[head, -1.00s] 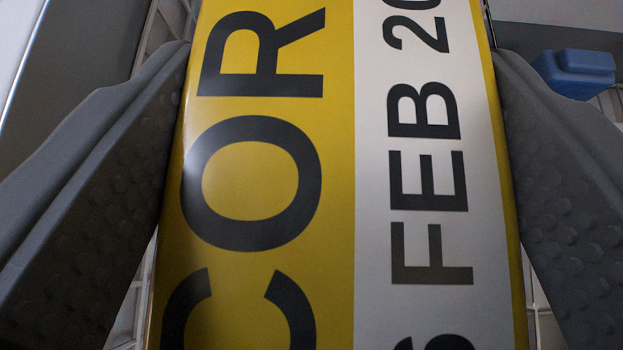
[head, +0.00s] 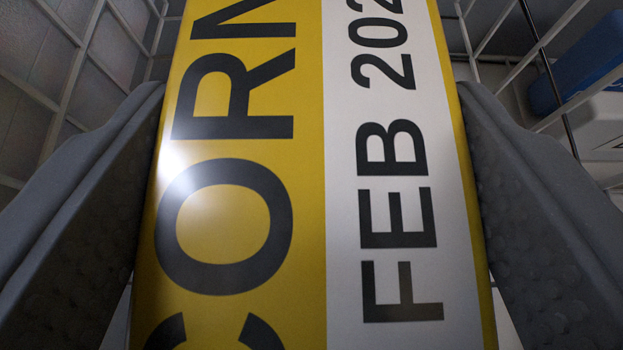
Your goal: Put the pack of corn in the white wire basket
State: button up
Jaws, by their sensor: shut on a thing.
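The pack of corn (head: 310,200) fills the middle of the head view. It is yellow with a white band and carries black letters reading "CORN" and "FEB 202". My gripper (head: 312,215) is shut on it, with one grey finger against its left side and one against its right side. The white wire basket (head: 75,70) shows as white wires to the left and right of the pack, and the pack appears to be between its walls. The pack hides most of the basket, and I cannot tell whether it touches the bottom.
A blue and white object (head: 585,70) is at the upper right, behind the basket's wires. Grey panel surfaces show behind the wires at the left. Wire walls are close on both sides of my fingers.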

aim_at(308, 202)
jog(key=shift+f+b, duration=0.3)
jog(key=shift+f, duration=0.35)
jog(key=o, duration=1.3)
jog(key=shift+r, duration=0.1)
jog(key=shift+r, duration=0.25)
jog(key=p+v, duration=0.2)
jog(key=v, duration=0.4)
jog(key=shift+r+p, duration=0.25)
jog(key=shift+p, duration=0.05)
jog(key=shift+v, duration=0.75)
